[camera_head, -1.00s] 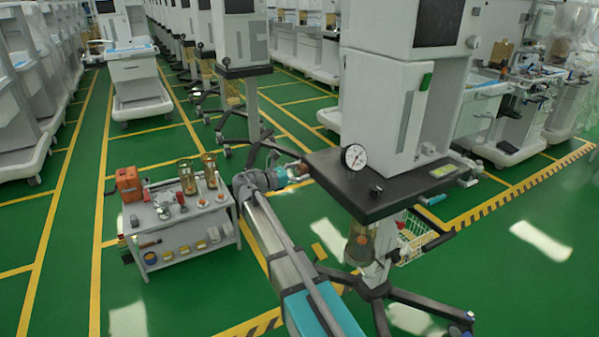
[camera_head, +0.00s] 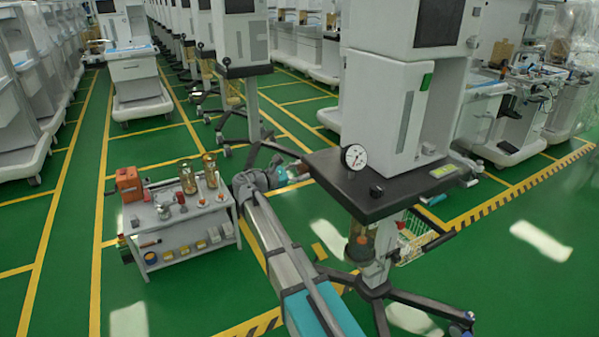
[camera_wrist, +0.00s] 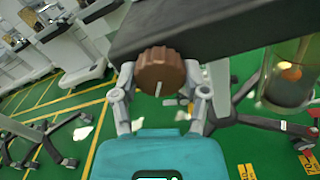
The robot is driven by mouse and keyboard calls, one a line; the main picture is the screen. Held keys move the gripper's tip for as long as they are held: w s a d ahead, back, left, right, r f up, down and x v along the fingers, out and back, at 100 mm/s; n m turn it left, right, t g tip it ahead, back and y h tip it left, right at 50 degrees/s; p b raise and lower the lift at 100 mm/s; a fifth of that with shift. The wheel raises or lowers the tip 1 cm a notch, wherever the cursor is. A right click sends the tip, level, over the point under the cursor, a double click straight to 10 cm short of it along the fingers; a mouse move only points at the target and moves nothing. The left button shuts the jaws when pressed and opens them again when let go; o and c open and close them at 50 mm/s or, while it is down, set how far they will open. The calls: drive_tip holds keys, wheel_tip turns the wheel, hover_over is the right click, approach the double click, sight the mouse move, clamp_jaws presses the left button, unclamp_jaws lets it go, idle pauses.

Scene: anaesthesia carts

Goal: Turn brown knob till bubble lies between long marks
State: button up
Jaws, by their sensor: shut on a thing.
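The brown knob (camera_wrist: 160,68) is a ribbed disc with a pale line on its face, under the edge of a dark cart top (camera_wrist: 215,25) in the wrist view. My gripper (camera_wrist: 160,84) is shut on it, one finger on each side. In the head view my gripper (camera_head: 298,171) is small beside the left edge of the same dark top (camera_head: 400,193), and the knob cannot be made out. A yellow-green strip (camera_head: 443,171) lies on that top at the right; no bubble or long marks can be read.
A round dial gauge (camera_head: 354,157) and a small black knob (camera_head: 376,191) are on the dark top. A glass canister (camera_wrist: 290,78) hangs below it. A low grey cart (camera_head: 185,225) with small parts stands at left.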

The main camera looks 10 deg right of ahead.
idle(0.3)
drive_tip(key=o, duration=1.1)
drive_tip(key=shift+o, duration=0.2)
drive_tip(key=shift+s+a, duration=0.1)
drive_tip(key=shift+a, duration=0.05)
drive_tip(key=v, duration=1.1)
drive_tip(key=shift+a, duration=0.3)
drive_tip(key=shift+s+d, duration=0.1)
drive_tip(key=shift+s, duration=0.05)
